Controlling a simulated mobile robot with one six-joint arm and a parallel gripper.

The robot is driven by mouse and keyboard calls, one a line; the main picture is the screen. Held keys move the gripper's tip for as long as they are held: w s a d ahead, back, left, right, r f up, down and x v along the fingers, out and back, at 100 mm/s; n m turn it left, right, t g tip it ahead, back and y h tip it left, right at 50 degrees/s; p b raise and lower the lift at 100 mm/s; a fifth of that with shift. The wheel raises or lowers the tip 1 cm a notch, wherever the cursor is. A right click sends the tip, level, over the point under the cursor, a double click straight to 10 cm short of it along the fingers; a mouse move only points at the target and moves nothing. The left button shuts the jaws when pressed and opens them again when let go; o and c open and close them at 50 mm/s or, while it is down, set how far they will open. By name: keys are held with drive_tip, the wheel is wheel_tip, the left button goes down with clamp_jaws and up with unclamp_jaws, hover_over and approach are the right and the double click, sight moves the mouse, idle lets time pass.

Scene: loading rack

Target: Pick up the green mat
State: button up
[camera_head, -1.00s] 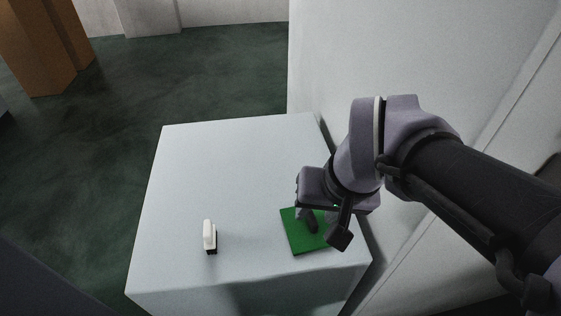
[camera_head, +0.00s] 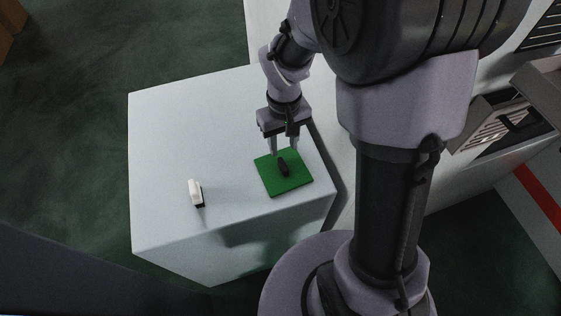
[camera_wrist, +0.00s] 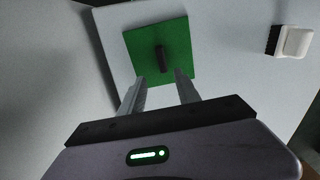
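The green mat (camera_head: 298,181) is a flat square lying on the white block's top near its right front edge. A short dark handle-like piece (camera_head: 283,167) stands at its middle. In the wrist view the mat (camera_wrist: 138,43) and the dark piece (camera_wrist: 160,58) lie just beyond my fingertips. My gripper (camera_head: 284,150) is open, with its fingers apart and nothing between them. It points down at the mat's far side; I cannot tell whether the tips touch it. In the wrist view my gripper (camera_wrist: 160,80) shows two separate grey fingers.
The white block (camera_head: 180,130) has a mostly bare top. A small white object with a dark base (camera_head: 195,192) stands left of the mat, and also shows in the wrist view (camera_wrist: 292,41). A white wall-like surface (camera_head: 340,165) rises at the right.

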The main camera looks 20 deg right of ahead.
sight(282, 162)
drive_tip(key=f, duration=0.2)
drive_tip(key=f+b, duration=0.1)
drive_tip(key=s+f+b, duration=0.1)
drive_tip(key=f, duration=0.1)
drive_tip(key=shift+s+a+f, duration=0.1)
drive_tip(key=shift+a+f, duration=0.15)
drive_tip(key=shift+f, duration=0.45)
clamp_jaws()
